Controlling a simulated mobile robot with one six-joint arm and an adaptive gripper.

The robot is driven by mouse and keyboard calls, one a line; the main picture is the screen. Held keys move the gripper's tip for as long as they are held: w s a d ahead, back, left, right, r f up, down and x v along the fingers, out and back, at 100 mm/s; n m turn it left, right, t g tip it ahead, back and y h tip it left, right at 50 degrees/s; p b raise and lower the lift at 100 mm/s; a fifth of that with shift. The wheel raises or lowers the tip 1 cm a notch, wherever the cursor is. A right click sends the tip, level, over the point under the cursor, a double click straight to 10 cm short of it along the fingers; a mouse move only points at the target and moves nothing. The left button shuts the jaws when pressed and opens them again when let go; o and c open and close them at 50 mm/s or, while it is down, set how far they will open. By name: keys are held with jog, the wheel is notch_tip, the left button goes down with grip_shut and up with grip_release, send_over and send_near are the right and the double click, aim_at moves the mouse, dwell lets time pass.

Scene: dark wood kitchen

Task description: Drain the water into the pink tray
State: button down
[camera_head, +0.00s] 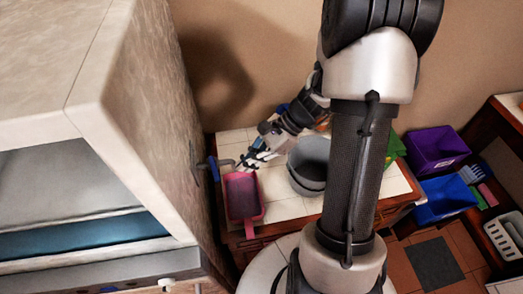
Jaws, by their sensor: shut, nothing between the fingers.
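The pink tray (243,198) sits on the white tiled counter, under or just in front of a spout. The spout (225,162), grey with a dark blue part at its left end, sticks out beside the pale cabinet. My gripper (256,158) is shut and empty, above the far right edge of the tray and close to the spout's right end. I cannot tell whether it touches the spout. No water is clearly visible in the tray.
A grey bucket (310,167) stands right of the tray, partly hidden by my arm. The large pale cabinet (150,110) closes off the left side. Purple (437,150) and blue (446,200) bins stand at the right. A wall is behind the counter.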

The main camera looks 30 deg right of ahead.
jog(key=shift+w+a+f, duration=0.1)
jog(key=shift+w+a, duration=0.1)
jog(key=shift+a, duration=0.9)
jog(key=shift+w+a+f, duration=0.1)
jog(key=shift+w+a, duration=0.05)
jog(key=shift+a, duration=0.9)
jog(key=shift+s+a, duration=0.25)
jog(key=shift+a, duration=0.6)
jog(key=shift+w+d, duration=0.1)
jog(key=s+d+r+p, duration=0.1)
jog(key=s+d+r, duration=0.1)
jog(key=d+r, duration=0.5)
jog(key=d, duration=0.4)
jog(key=shift+s+p, duration=0.35)
jog(key=shift+p, duration=0.05)
